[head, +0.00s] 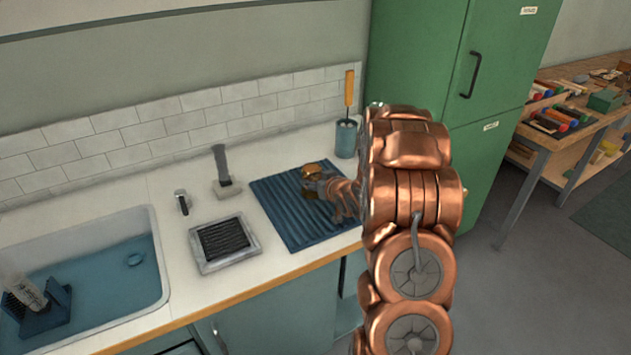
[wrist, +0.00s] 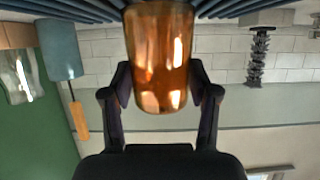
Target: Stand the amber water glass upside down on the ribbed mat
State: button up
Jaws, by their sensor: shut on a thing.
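The amber water glass (wrist: 160,55) is between the two dark fingers of my gripper (wrist: 160,90) in the wrist view. The fingers press on its sides close to its narrower, rounded end. The wrist picture is inverted, with the mat along its top edge, so the glass's wider end points toward the mat. In the head view the glass (head: 312,168) shows as a small amber patch over the blue ribbed mat (head: 280,208), partly hidden by my gripper (head: 318,180). I cannot tell whether the glass touches the mat.
A blue cup (head: 346,138) with a wooden-handled tool stands behind the mat's right corner. A grey post on a base (head: 224,180) and a framed dark grate (head: 224,243) are left of the mat. The sink (head: 90,270) is further left. A green cabinet (head: 465,60) stands right.

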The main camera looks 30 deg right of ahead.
jog(key=shift+f+b, duration=0.3)
jog(key=shift+f, duration=0.25)
jog(key=o, duration=1.5)
jog(key=shift+o, duration=0.2)
jog(key=v, duration=1.2)
jog(key=shift+r, duration=0.1)
jog(key=s+a+r+g, duration=0.2)
jog(key=s+a+g, duration=0.3)
jog(key=s+a, duration=0.4)
jog(key=s+a+r+g, duration=0.3)
jog(key=s+a+g, duration=0.2)
jog(key=s+a, duration=0.4)
jog(key=s+a+r+n+g+y, duration=0.1)
jog(key=s+a+r+g, duration=0.2)
jog(key=s+a, duration=0.6)
jog(key=s+g, duration=0.2)
jog(key=s, duration=0.5)
jog(key=shift+a+p, duration=0.2)
jog(key=shift+p, duration=0.2)
